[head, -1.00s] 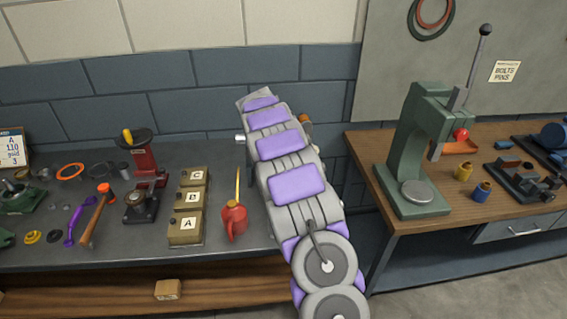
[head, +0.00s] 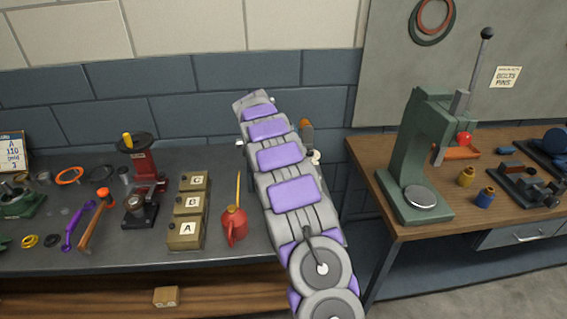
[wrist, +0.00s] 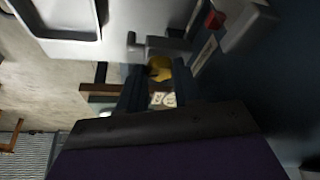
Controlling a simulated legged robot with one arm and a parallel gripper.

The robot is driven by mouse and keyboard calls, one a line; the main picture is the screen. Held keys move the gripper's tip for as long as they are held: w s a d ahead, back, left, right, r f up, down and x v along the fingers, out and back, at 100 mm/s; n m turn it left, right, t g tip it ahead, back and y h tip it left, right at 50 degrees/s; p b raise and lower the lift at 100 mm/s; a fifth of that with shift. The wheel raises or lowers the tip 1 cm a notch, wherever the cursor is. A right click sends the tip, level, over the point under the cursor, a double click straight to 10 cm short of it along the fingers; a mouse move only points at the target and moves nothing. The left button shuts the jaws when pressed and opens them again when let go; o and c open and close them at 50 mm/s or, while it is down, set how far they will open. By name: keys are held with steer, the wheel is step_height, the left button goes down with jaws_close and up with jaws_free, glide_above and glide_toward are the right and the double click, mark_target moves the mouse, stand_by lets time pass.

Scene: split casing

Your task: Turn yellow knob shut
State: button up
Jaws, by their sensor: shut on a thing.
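In the wrist view a yellow knob (wrist: 158,68) sits between the two dark fingers of my gripper (wrist: 158,84), which is shut on it. The view is dim, so the knob's turn angle cannot be read. In the head view my purple and grey arm reaches toward the wall and hides my gripper and the yellow knob.
Left of my arm, the grey bench holds a red oil can (head: 234,224), boxes marked A (head: 186,236), B and C, and a red device with a yellow handle (head: 128,140). A green press (head: 408,150) stands on the wooden bench at right. A brown handle (head: 306,127) shows beside my arm.

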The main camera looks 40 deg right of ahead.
steer(key=o, duration=0.8)
steer(key=shift+w, duration=0.1)
steer(key=shift+o, duration=1.2)
steer(key=shift+r, duration=0.1)
